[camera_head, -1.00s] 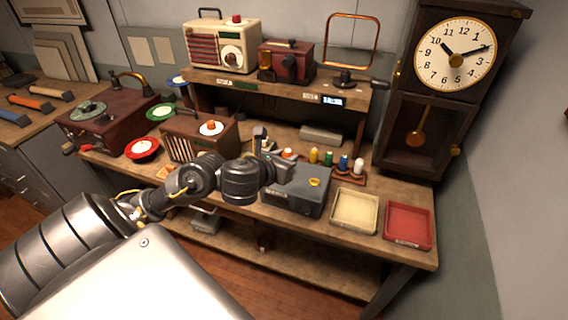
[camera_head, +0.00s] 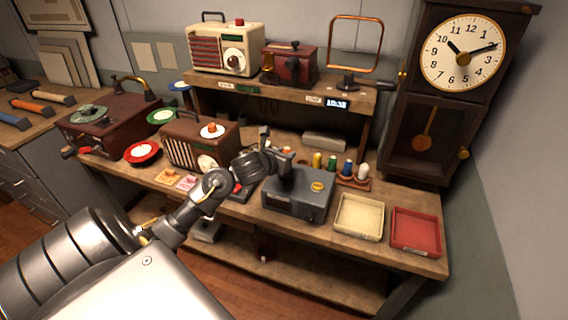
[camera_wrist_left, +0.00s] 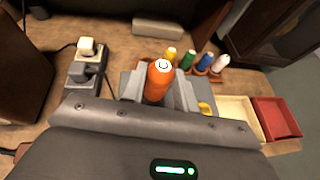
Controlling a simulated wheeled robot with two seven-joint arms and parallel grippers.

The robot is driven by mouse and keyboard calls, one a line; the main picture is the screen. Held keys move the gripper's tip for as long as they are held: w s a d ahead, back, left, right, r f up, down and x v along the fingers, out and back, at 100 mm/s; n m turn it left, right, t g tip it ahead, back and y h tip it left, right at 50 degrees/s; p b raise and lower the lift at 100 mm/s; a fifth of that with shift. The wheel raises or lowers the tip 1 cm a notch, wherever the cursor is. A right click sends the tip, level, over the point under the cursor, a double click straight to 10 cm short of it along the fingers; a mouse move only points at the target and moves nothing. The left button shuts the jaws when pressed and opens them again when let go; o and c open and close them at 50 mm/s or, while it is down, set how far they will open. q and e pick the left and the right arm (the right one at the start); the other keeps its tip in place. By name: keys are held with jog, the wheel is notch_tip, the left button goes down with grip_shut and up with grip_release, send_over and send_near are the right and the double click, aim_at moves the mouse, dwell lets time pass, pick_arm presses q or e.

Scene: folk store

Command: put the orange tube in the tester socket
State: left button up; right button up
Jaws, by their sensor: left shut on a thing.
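The orange tube (camera_wrist_left: 158,82) stands between the two fingers of my left gripper (camera_wrist_left: 160,92) in the left wrist view, its round end with a white ring facing the camera. The left gripper (camera_head: 284,162) is shut on it; in the head view the gripper hides most or all of the tube. The tester, a grey box (camera_head: 296,205), sits on the bench just below and right of the gripper. Its yellow-ringed socket (camera_head: 317,186) is on top and shows no tube in it. In the wrist view the yellow ring (camera_wrist_left: 205,108) is partly hidden behind the right finger.
Yellow, green, blue and white tubes (camera_head: 347,168) stand in a rack behind the tester. A cream tray (camera_head: 358,235) and a red tray (camera_head: 415,249) lie to its right. A wooden radio (camera_head: 183,148) stands left, a shelf (camera_head: 280,90) above, a tall clock (camera_head: 415,135) at right.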

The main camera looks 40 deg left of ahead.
pick_arm(q)
jog(key=shift+w+a+f+p, duration=0.1)
jog(key=shift+f+p, duration=0.2)
jog(key=shift+f, duration=0.5)
jog(key=shift+w+a+f+p, duration=0.1)
jog(key=shift+f+p, duration=0.2)
jog(key=shift+f, duration=0.75)
jog(key=shift+f, duration=0.15)
jog(key=o, duration=0.7)
jog(key=shift+o, duration=0.2)
